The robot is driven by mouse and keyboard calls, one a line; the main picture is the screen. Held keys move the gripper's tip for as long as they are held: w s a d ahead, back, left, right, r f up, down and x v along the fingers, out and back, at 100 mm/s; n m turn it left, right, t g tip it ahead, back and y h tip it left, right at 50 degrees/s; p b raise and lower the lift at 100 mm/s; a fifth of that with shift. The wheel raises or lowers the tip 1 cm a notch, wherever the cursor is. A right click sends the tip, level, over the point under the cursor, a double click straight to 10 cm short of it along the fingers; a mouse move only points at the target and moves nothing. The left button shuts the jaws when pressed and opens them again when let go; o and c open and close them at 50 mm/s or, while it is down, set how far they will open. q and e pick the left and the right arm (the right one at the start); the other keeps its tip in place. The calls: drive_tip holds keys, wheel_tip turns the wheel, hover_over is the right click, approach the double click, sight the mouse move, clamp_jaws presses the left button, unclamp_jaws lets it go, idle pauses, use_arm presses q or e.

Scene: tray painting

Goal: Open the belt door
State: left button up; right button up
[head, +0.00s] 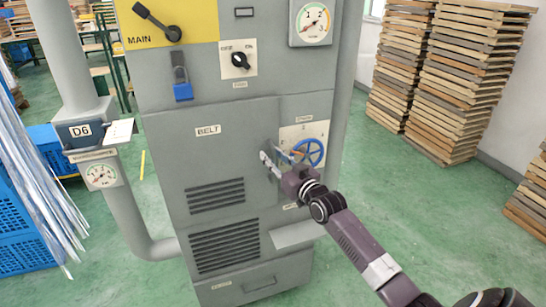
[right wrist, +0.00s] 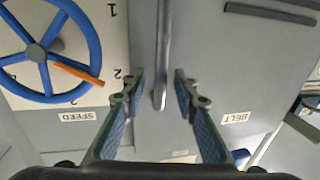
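The belt door (head: 225,150) is the grey panel labelled BELT on the front of the grey machine, with dark vent slots below the label. It looks shut. Its vertical bar handle (right wrist: 162,60) shows in the right wrist view, near the door's right edge in the head view. My right gripper (head: 279,163) is at the handle. In the right wrist view its two fingers (right wrist: 159,88) are open, one on each side of the handle's end, with a gap on both sides. The BELT label (right wrist: 236,118) appears upside down there. My left gripper is not in view.
A blue handwheel (head: 309,152) on the SPEED plate is close to the right of my gripper. A blue padlock (head: 183,91) hangs above the door. The D6 box (head: 82,132) and pipe stand left. Stacked wooden trays (head: 460,80) stand right; green floor lies between.

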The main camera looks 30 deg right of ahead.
drive_tip(key=shift+c, duration=0.4)
clamp_jaws()
